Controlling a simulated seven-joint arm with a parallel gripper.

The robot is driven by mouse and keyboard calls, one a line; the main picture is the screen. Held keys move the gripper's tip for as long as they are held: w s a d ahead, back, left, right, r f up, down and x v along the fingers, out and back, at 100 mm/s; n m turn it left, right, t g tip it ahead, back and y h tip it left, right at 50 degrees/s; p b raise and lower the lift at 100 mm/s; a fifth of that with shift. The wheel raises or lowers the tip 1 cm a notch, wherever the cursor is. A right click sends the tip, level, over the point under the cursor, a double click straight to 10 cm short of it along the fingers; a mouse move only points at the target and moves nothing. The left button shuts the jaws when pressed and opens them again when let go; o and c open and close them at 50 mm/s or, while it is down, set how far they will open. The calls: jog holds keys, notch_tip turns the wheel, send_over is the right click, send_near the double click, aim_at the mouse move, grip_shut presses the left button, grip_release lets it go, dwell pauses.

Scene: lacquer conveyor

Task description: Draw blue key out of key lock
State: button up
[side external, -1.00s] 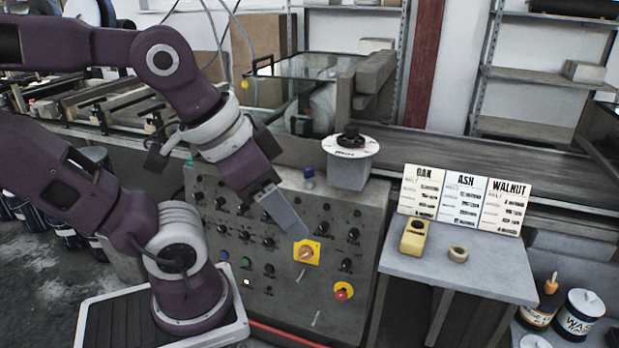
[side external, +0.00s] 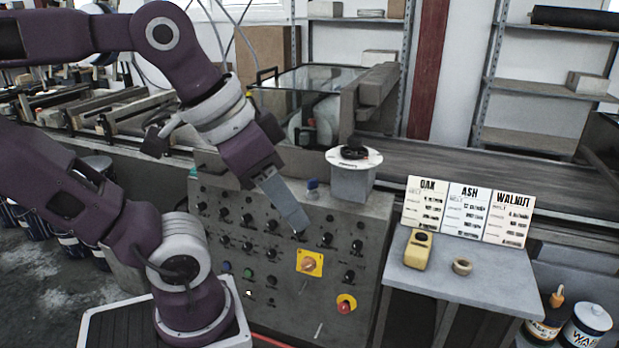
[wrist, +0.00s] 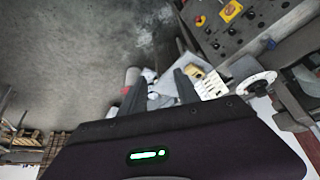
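The blue key (side external: 312,185) stands at the top edge of the grey control panel (side external: 215,195), left of the white dial; a small blue spot in the wrist view (wrist: 271,43) looks like the same key. The lock under it is too small to make out. My gripper (side external: 299,230) points down in front of the panel, below and slightly left of the key and apart from it. In the wrist view, the two fingers of my gripper (wrist: 157,91) stand apart with nothing held between them.
A yellow plate with a knob (side external: 309,262) and a red button (side external: 346,303) are on the panel below my gripper. A grey post with a white dial (side external: 354,160) stands right of the key. A side table (side external: 450,280) holds a yellow device (side external: 417,250) and a ring (side external: 462,266).

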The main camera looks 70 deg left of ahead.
jog(key=w+a+r+n, duration=0.1)
jog(key=w+a+r, duration=0.55)
jog(key=w, duration=0.35)
jog(key=n+g+y, duration=0.1)
jog(key=n, duration=0.1)
send_over(313, 179)
jog(key=s, duration=0.3)
notch_tip(313, 179, down, 5)
jog(key=w+f, duration=0.1)
jog(key=f, duration=0.7)
jog(key=w+f, duration=0.1)
jog(key=f, duration=0.8)
jog(key=w+f, duration=0.1)
jog(key=f, duration=0.8)
jog(key=shift+f, duration=0.25)
